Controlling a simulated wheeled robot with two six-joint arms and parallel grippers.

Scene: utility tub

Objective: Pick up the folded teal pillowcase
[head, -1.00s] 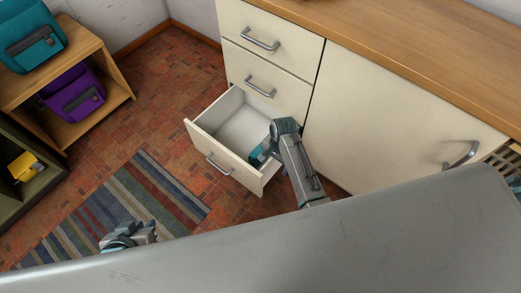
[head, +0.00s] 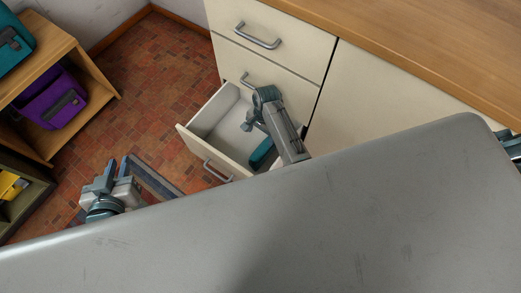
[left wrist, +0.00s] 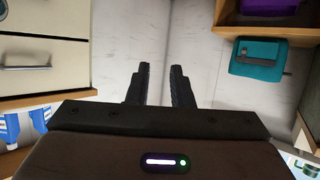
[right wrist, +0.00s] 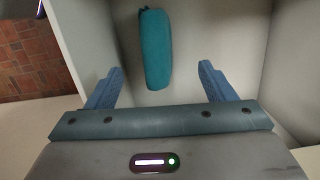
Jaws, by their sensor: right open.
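The folded teal pillowcase (head: 263,152) lies in the open bottom drawer (head: 212,168), near its right side. In the right wrist view the pillowcase (right wrist: 155,48) is a narrow rounded teal bundle on the pale drawer floor. My right gripper (head: 248,126) is over the drawer. My left gripper (head: 111,172) is over the floor to the left, away from the drawer. In the left wrist view its fingers (left wrist: 161,85) stand apart with nothing between them.
The cream cabinet (head: 265,65) with closed upper drawers and a wooden top (head: 420,50) stands behind. A shelf (head: 90,90) at left holds a purple bag (head: 55,100) and a teal bag (head: 12,45). A large grey surface (head: 300,220) blocks the lower head view.

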